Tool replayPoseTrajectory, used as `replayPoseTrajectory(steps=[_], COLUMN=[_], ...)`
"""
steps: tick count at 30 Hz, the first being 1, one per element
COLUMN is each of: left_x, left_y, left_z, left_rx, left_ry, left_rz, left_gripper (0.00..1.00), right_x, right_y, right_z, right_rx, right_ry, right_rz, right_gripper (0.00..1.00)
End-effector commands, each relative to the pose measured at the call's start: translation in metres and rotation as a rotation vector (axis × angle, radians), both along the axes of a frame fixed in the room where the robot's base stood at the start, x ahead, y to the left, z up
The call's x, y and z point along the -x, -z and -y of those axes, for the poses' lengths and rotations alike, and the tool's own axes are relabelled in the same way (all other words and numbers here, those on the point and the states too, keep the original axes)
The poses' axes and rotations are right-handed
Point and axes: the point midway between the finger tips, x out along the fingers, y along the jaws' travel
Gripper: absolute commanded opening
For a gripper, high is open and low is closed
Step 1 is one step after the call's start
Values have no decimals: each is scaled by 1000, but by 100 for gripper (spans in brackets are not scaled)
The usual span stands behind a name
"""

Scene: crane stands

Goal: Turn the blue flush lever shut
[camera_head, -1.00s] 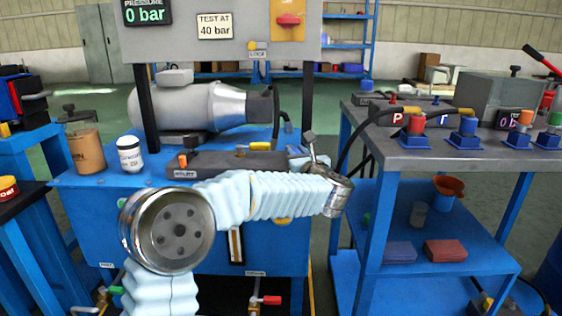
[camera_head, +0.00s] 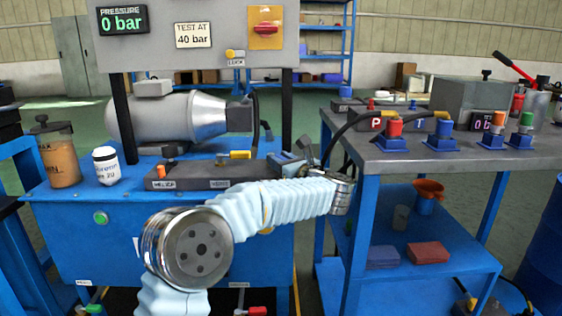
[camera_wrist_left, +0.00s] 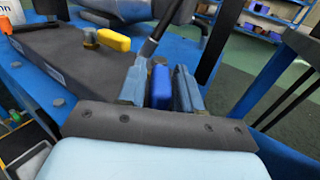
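The blue flush lever (camera_wrist_left: 161,84) shows in the left wrist view as a short blue grip between the two fingers of my left gripper (camera_wrist_left: 160,90). One finger stands close on each side of it; I cannot tell whether both touch. In the head view my left gripper (camera_head: 297,160) is at the right end of the dark manifold block (camera_head: 205,178), and the lever there is mostly hidden by the gripper. The block also shows in the wrist view (camera_wrist_left: 75,57). My right gripper is in neither view.
A yellow lever (camera_head: 238,155) and an orange-topped lever (camera_head: 169,152) stand on the block. A motor (camera_head: 175,117) is behind it. Dark post (camera_head: 287,110) rises close beside my gripper. A steel-topped bench (camera_head: 400,157) with hoses stands at the right.

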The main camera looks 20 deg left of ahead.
Motion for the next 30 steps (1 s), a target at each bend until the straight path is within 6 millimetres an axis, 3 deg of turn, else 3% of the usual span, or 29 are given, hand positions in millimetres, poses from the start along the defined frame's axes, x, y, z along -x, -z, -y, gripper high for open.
replayPoseTrajectory(steps=[2, 14, 30], left_x=[0, 5, 72], left_y=[0, 0, 0], left_z=[0, 8, 101], left_rx=[0, 1, 0], left_ry=[0, 4, 3], left_rz=[0, 2, 1], left_gripper=[47, 47, 47], right_x=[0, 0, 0], right_y=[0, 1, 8], right_z=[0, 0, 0], right_rx=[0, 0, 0], right_ry=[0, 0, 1], right_rz=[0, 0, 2], right_gripper=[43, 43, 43])
